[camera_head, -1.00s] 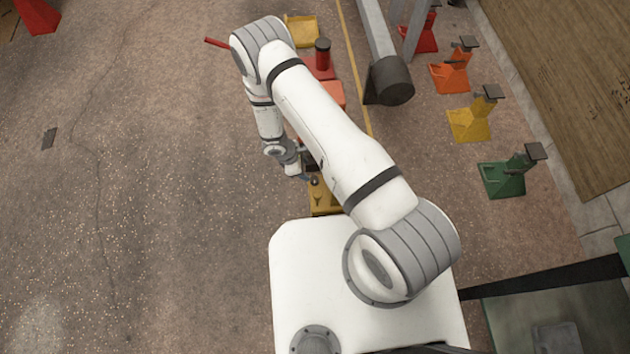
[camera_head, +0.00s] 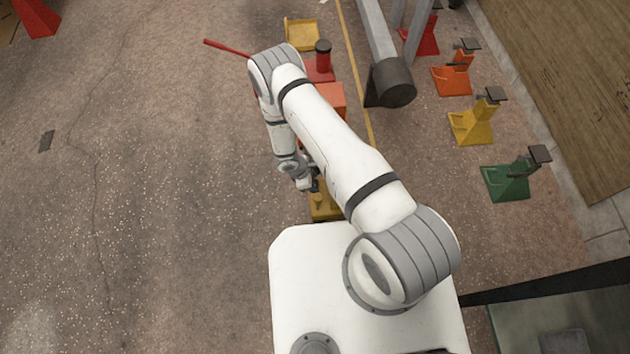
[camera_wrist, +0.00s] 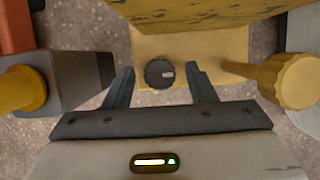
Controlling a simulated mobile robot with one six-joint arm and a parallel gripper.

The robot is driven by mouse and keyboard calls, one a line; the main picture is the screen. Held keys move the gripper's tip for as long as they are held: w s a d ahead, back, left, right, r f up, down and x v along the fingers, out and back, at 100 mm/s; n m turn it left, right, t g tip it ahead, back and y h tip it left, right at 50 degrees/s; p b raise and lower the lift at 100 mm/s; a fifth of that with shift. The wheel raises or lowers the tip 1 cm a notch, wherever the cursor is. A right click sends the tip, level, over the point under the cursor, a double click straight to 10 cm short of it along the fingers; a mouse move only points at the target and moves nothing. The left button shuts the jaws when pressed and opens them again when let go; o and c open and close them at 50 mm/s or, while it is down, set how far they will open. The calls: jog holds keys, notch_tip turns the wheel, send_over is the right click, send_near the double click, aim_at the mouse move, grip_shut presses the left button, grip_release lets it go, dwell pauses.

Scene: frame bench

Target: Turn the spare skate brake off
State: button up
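A yellow skate (camera_head: 325,211) lies just ahead of my white base, partly hidden by my arm. In the wrist view its yellow plate (camera_wrist: 215,45) carries a round black knob (camera_wrist: 160,74) with a small pale mark on its right side. I take this knob to be the brake control; no label is readable. My gripper (camera_wrist: 160,88) is open, with one dark finger on each side of the knob and gaps between. It also shows in the head view (camera_head: 314,187) over the yellow skate. Whether the fingertips are level with the knob is unclear.
A yellow round post (camera_wrist: 295,80) stands close at right in the wrist view, and a grey block (camera_wrist: 75,78) at left. Red and orange blocks (camera_head: 332,95) lie beyond my arm. Several coloured stands (camera_head: 472,124) line the right. The floor at left is mostly clear.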

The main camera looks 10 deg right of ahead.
jog(key=c, duration=0.9)
jog(key=shift+d, duration=0.25)
jog(key=shift+a, duration=0.25)
jog(key=shift+w+a+m+b, duration=0.1)
jog(key=shift+m+b, duration=0.25)
jog(key=shift+m, duration=0.15)
jog(key=m+g+b, duration=0.1)
jog(key=m, duration=0.2)
jog(key=shift+w+f+g+b, duration=0.1)
jog(key=shift+f+g+b, duration=0.05)
jog(key=shift+g+b, duration=0.2)
jog(key=m+g+y+b, duration=0.1)
jog(key=m, duration=0.3)
jog(key=shift+w+m+b, duration=0.1)
jog(key=shift+m+b, duration=0.2)
jog(key=shift+b, duration=0.05)
jog(key=m, duration=0.1)
jog(key=m+g+y, duration=0.1)
jog(key=m, duration=0.1)
jog(key=m+b, duration=0.1)
jog(key=shift+w+d+m+y, duration=0.1)
jog(key=shift+d+m+y, duration=0.15)
jog(key=shift+m+y, duration=0.05)
